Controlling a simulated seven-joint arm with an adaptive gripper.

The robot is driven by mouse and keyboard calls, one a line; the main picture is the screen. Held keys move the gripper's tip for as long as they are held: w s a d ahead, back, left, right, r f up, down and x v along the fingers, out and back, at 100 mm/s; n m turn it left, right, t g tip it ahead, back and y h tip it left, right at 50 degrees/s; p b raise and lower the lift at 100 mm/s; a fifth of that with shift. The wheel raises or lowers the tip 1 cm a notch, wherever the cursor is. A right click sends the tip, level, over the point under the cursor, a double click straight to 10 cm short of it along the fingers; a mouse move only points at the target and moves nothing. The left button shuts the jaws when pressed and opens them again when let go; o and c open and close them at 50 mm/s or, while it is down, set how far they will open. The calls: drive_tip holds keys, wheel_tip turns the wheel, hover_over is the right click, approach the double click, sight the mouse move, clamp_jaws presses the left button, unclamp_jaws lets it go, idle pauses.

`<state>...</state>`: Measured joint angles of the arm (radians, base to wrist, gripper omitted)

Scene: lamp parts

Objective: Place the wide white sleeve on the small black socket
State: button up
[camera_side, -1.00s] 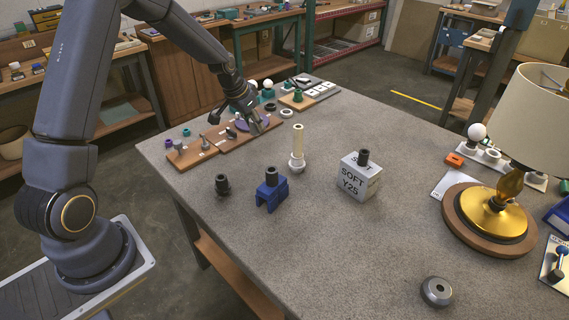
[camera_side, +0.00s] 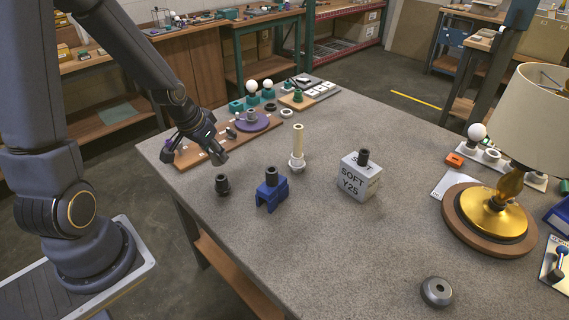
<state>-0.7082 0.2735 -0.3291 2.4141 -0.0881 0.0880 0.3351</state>
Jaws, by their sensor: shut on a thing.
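My gripper (camera_side: 220,158) is above the front part of the brown parts board, at the table's left. It is shut on a part hidden by its dark fingers, and I cannot tell which part. A small black socket (camera_side: 222,185) stands upright on the table just below and in front of the gripper, apart from it. Another black socket (camera_side: 271,175) sits on a blue block (camera_side: 270,196), and a third (camera_side: 363,157) on a grey block marked SOFT Y25 (camera_side: 358,180). A tall cream sleeve (camera_side: 298,140) stands upright on a white base. I cannot clearly pick out a wide white sleeve.
The brown board (camera_side: 258,136) carries a purple disc (camera_side: 252,123) with a grey part on it. A brass lamp (camera_side: 495,210) with a cream shade stands at the right. A dark round part (camera_side: 436,291) lies near the front. The table's middle front is clear.

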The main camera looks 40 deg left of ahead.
sight(218, 165)
drive_tip(key=shift+f, duration=2.25)
drive_tip(key=shift+f, duration=0.3)
drive_tip(key=o, duration=1)
drive_tip(key=shift+o, duration=0.2)
drive_tip(key=a+v, duration=0.1)
drive_tip(key=v, duration=1.1)
drive_tip(key=s+d+r+m, duration=0.1)
drive_tip(key=s+d+r, duration=0.3)
drive_tip(key=d+r, duration=0.2)
drive_tip(key=s+d+r+t, duration=0.1)
drive_tip(key=s+d+r, duration=0.3)
drive_tip(key=d+r, duration=0.2)
drive_tip(key=shift+s+r+m+h, duration=0.15)
drive_tip(key=shift+r+m+h, duration=0.15)
drive_tip(key=shift+r+m, duration=0.1)
